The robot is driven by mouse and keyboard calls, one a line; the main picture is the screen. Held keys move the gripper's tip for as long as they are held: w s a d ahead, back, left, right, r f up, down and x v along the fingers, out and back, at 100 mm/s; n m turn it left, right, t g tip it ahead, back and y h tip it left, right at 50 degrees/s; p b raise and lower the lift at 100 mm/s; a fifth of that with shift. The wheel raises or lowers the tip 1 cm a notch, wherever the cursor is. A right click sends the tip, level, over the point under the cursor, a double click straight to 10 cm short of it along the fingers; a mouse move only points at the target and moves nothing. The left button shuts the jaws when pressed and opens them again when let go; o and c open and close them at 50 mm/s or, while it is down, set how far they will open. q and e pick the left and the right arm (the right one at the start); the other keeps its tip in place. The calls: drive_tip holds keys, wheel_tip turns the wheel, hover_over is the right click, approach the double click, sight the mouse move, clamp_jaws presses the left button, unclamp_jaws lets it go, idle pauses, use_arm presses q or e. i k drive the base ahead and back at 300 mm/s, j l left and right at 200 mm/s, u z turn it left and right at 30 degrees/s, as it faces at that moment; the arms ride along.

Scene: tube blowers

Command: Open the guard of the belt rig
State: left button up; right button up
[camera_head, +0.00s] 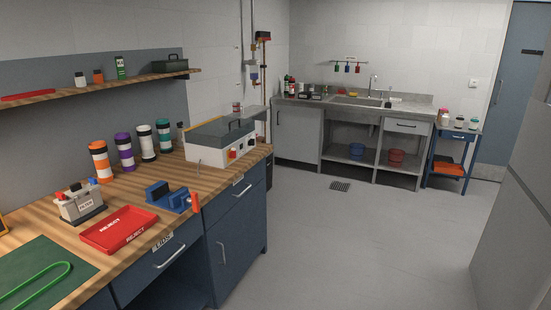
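A white box-shaped machine (210,156), which looks like the belt rig, stands at the far end of the wooden workbench on the left. The front of the machine has a red control and a dark round one. The belt inside is hidden. Neither of my grippers shows in this view.
The workbench (150,187) also holds several striped canisters (124,152), a blue vise-like tool (168,196), a red REJECT tray (119,229) and a green mat (44,270). A shelf (130,82) hangs above. The grey floor (345,240) at right is clear.

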sight(219, 126)
drive_tip(key=i, duration=1.65)
drive_tip(key=i+u, duration=0.2)
drive_tip(key=i, duration=0.3)
drive_tip(key=i+l+u, duration=0.2)
drive_tip(key=i, duration=0.3)
